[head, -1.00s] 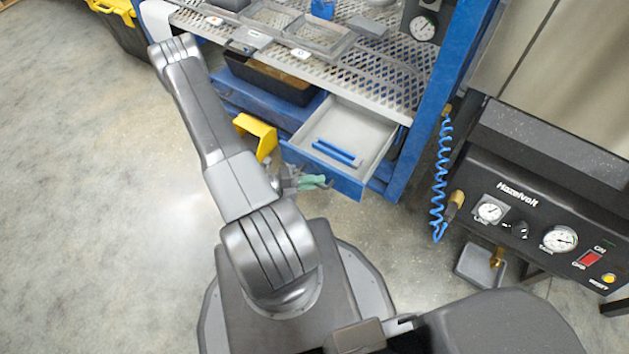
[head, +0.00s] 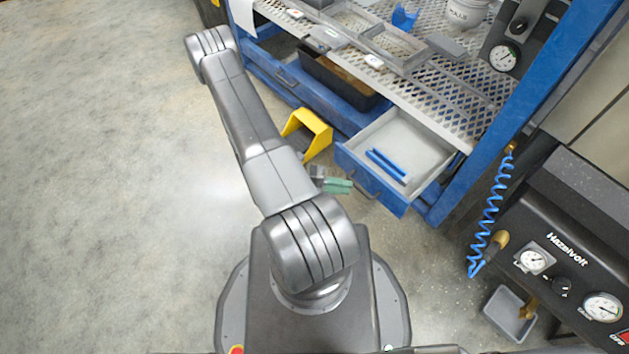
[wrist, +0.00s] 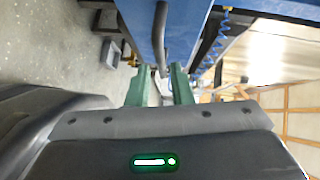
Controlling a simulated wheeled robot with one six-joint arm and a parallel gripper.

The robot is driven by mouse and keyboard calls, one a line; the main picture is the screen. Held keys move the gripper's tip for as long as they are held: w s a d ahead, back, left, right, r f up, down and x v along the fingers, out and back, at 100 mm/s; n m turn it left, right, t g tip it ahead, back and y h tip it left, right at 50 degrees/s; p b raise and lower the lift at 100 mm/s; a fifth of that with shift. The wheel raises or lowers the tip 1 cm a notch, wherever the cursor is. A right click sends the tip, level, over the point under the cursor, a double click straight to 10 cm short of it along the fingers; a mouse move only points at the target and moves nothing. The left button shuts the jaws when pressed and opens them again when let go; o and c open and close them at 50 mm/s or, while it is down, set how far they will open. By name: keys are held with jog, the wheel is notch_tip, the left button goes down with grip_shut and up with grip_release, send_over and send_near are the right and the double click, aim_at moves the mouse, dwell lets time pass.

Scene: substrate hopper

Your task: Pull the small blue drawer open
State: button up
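The small blue drawer (head: 372,182) stands pulled out of the blue bench in the head view. Its grey inside shows, with two blue bars (head: 387,165) lying in it. A dark handle (head: 366,188) is on its blue front. The drawer front (wrist: 144,22) and curved handle (wrist: 161,40) also show in the wrist view. My gripper (head: 340,186) has green fingers and is just left of the drawer front in the head view. In the wrist view my gripper (wrist: 159,90) has its fingers apart and nothing held between them. The handle appears just beyond the fingertips.
A yellow bracket (head: 308,134) stands beside the drawer, close to my arm. A mesh shelf (head: 440,85) with trays overhangs the drawer. A blue coiled hose (head: 490,215) and a black Hazelvolt panel (head: 560,270) are at right. Floor (head: 110,200) at left is clear.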

aim_at(360, 189)
jog(key=a+r+p, duration=0.1)
jog(key=a, duration=0.7)
jog(key=shift+w, duration=0.35)
jog(key=shift+d+r, duration=0.1)
jog(key=shift+s+d+f+b, duration=0.2)
jog(key=shift+d+f+b, duration=0.15)
jog(key=shift+d, duration=1.9)
jog(key=shift+s+d+f+b, duration=0.2)
jog(key=shift+d+f+b, duration=0.15)
jog(key=shift+d, duration=1.9)
jog(key=shift+s+d+f+b, duration=0.2)
jog(key=shift+d+f+b, duration=0.15)
jog(key=shift+d, duration=1.9)
jog(key=shift+r, duration=0.1)
